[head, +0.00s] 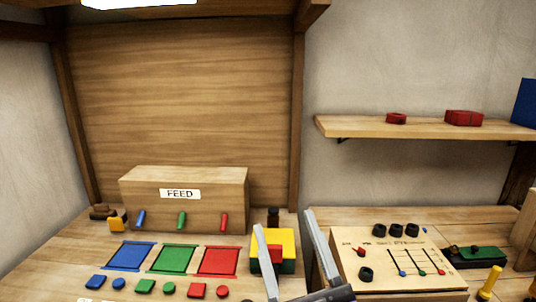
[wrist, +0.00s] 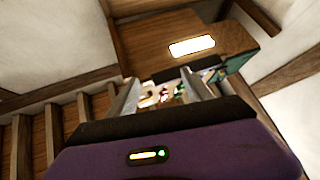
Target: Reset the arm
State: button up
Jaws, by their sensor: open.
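My gripper (head: 283,220) is at the bottom middle of the head view, with its two grey fingers spread apart and nothing visible between them. In that view the fingers overlap part of a yellow, red and green block stack (head: 287,241) behind them. How far the gripper is from the stack I cannot tell. In the wrist view my gripper (wrist: 164,82) is also open, tilted across the room, with small blurred coloured objects far off between the fingers. The rest of my arm is mostly out of view.
A wooden FEED box (head: 140,192) stands at the left, behind blue (head: 130,256), green (head: 174,259) and red (head: 219,261) mats and several small coloured pieces. A sloped panel (head: 380,280) with black rings is at the right. A shelf (head: 430,130) holds red parts.

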jog(key=s+d+f+m+g+h, duration=0.2)
jog(key=s+d+f, duration=0.3)
jog(key=s+f, duration=0.4)
jog(key=s+d+f+m+g+h, duration=0.2)
jog(key=s+d+f+g+h, duration=0.2)
jog(key=s+f, duration=0.5)
jog(key=s+d+f+m+g+h, duration=0.2)
jog(key=s+d+f, duration=0.6)
jog(key=s, duration=0.7)
jog(key=shift+s+f+m+g+h, duration=0.25)
jog(key=shift+f+m+g+h, duration=0.15)
jog(key=shift+f+g, duration=0.25)
jog(key=shift+r, duration=0.1)
